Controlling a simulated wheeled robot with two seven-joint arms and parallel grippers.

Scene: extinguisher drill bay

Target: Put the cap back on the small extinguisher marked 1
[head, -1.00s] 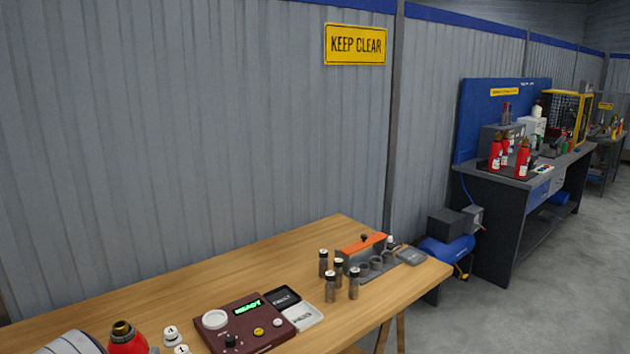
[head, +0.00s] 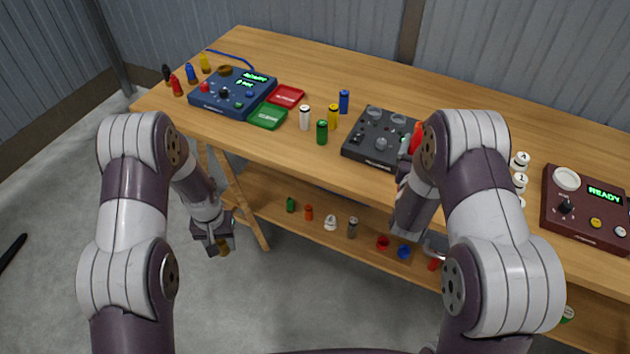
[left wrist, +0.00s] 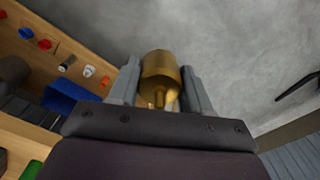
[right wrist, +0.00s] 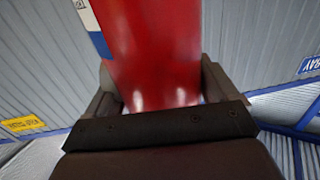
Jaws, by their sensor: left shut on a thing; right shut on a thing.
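My left gripper (head: 217,246) hangs over the floor in front of the table, shut on a small brass piece that looks like the cap (head: 224,250). In the left wrist view the brass cap (left wrist: 160,78) is a rounded cylinder with a narrower stem, held between both fingers. My right gripper (right wrist: 158,100) is shut on a red extinguisher (right wrist: 155,45) with a white and blue label at its edge. In the head view the extinguisher (head: 417,137) shows as a small red part beside my right arm, which hides the rest. Its number cannot be read, and cap and extinguisher are apart.
The wooden table (head: 330,62) carries a blue device (head: 232,92), a dark grey device (head: 380,138), a maroon device (head: 588,210), coloured cylinders and white numbered pieces (head: 521,160). A lower shelf (head: 270,212) holds small items.

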